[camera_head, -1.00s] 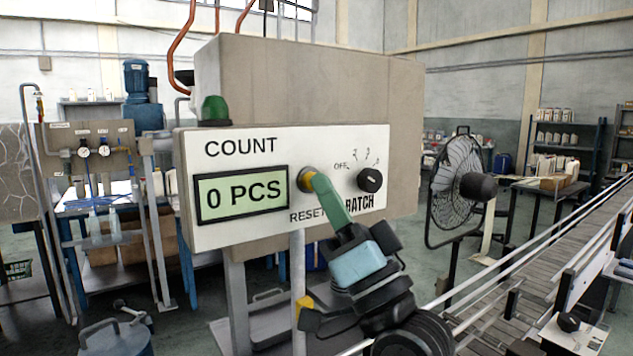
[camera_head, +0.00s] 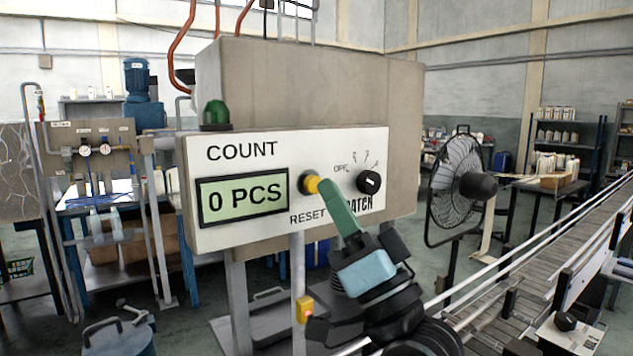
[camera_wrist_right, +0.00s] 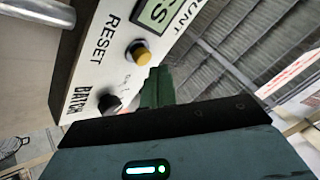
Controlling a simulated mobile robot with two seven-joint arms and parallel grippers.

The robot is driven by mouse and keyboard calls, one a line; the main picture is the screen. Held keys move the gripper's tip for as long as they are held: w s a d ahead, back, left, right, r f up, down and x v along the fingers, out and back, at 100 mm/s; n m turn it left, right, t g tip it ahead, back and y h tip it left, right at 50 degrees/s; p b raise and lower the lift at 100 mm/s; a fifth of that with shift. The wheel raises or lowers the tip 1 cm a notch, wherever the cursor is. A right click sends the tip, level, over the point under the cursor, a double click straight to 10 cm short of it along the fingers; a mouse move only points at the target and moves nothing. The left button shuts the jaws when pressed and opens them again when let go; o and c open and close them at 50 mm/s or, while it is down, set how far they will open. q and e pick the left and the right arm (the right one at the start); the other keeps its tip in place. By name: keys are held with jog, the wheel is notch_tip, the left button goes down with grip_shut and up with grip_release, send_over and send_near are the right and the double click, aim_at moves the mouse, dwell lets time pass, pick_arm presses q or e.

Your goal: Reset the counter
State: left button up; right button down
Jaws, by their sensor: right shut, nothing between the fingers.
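The counter panel (camera_head: 240,222) is a white plate on a beige box. Its green display (camera_head: 242,198) reads "0 PCS" under the word COUNT. The yellow reset button (camera_head: 312,184) sits in a dark ring above the word RESET; the wrist view shows the yellow button (camera_wrist_right: 140,54) clearly, sticking out. My right gripper (camera_head: 323,182) has green fingers, shut and empty, with the tips just right of the button in the head view. In the wrist view the fingertips (camera_wrist_right: 157,75) appear slightly apart from it. My left gripper is out of view.
The black batch knob (camera_head: 369,182) is on the panel right of my fingers. A green dome (camera_head: 215,113) stands on top of the panel at the left. A fan (camera_head: 457,190) and a conveyor (camera_head: 545,270) are to the right.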

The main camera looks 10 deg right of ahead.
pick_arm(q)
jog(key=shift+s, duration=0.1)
